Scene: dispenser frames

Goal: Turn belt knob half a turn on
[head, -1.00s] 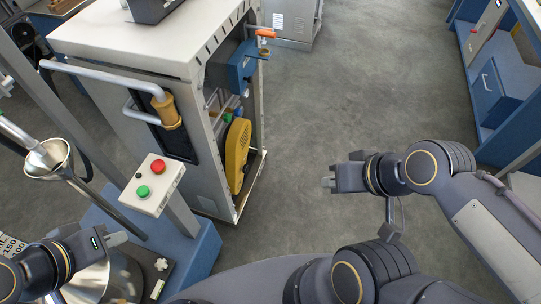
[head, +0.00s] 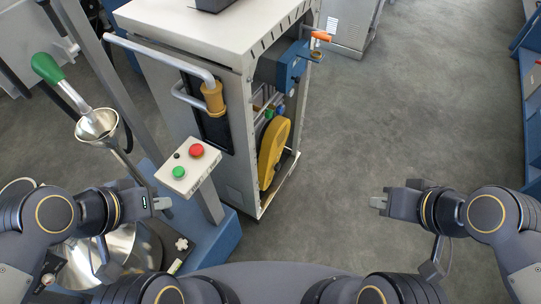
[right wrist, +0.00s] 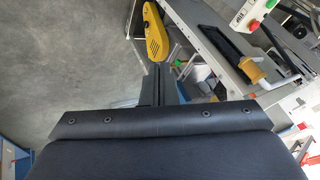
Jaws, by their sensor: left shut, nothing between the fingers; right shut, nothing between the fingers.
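The white machine (head: 185,20) stands ahead with its open right side toward the aisle. A yellow belt guard (head: 274,153) sits low on that side and also shows in the right wrist view (right wrist: 154,33). Small green and blue knobs (head: 269,113) sit just above the guard; I cannot tell which is the belt knob. My left gripper (head: 166,203) is shut and empty below the button box. My right gripper (head: 376,202) is shut and empty over open floor, right of the machine and apart from it; its fingers (right wrist: 156,84) point toward the guard in the right wrist view.
A button box (head: 188,169) with red and green buttons stands on a post before the machine. A metal funnel (head: 97,126) and steel bowl (head: 125,245) are at left. An orange-handled valve (head: 320,36) juts from the machine's upper right. The floor (head: 400,110) to the right is clear.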

